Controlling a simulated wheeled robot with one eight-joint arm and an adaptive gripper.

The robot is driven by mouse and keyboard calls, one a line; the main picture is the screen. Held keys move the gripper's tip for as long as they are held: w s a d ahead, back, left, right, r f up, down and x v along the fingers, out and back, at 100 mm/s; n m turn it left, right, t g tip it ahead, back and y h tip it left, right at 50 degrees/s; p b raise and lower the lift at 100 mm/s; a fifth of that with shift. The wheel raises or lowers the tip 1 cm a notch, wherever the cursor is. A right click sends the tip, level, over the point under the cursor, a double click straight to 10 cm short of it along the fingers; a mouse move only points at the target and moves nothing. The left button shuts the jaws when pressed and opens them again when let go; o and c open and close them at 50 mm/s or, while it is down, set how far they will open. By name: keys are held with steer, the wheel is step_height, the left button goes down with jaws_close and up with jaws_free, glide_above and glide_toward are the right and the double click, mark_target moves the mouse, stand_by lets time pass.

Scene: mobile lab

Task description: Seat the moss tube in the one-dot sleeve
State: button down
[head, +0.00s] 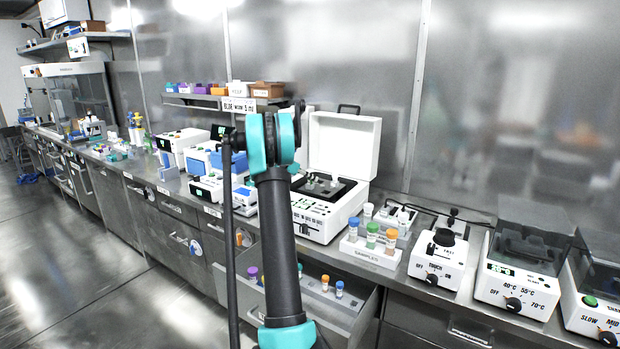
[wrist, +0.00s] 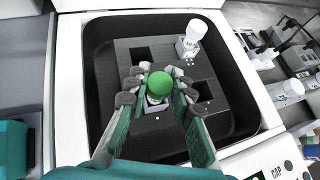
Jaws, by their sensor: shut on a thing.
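The moss tube (wrist: 160,86) shows its green cap from above in the wrist view, inside the open white instrument's dark well. My gripper (wrist: 158,82) is shut on it, one finger on each side. Below the cap is a pale sleeve (wrist: 154,104) in the black block (wrist: 133,50); a single white dot lies just in front of it. The tube's lower end is hidden, so I cannot tell how deep it sits. In the head view my arm hides most of the gripper and tube.
A white-capped tube (wrist: 196,30) stands in another sleeve at the block's back right. Dark openings lie left and right of the held tube. The open lid (head: 345,147) stands behind the well. A white sample rack (head: 370,253) with several capped tubes is to the right.

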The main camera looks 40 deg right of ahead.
steer(key=shift+f, duration=0.15)
steer(key=c, duration=1.3)
jaws_free()
steer(key=shift+a+r, duration=0.15)
steer(key=shift+r, duration=0.1)
steer(key=v, duration=1.1)
steer(key=shift+a+r, duration=0.2)
steer(key=shift+a, duration=0.05)
steer(key=s+a+f+m+t+y, duration=0.25)
steer(key=s+a+f+m, duration=0.2)
steer(key=s+a, duration=0.6)
steer(key=s+a+f+m+t+y, duration=0.1)
steer(key=s+a+f+m+y, duration=0.35)
steer(key=s+a, duration=0.65)
steer(key=s+a+f+m+y, duration=0.1)
steer(key=s+a+f+m, duration=0.2)
steer(key=s+a, duration=0.3)
steer(key=s+a+f+m+y, duration=0.1)
steer(key=s+a+f+m, duration=0.2)
steer(key=s+a, duration=0.3)
steer(key=s+a+f+m+y, duration=0.2)
steer(key=s+a+f+m, duration=0.1)
steer(key=s+a+f, duration=0.2)
steer(key=shift+s+a+f+t, duration=0.2)
steer(key=shift+s+a+t, duration=0.15)
steer(key=shift+s+a, duration=0.7)
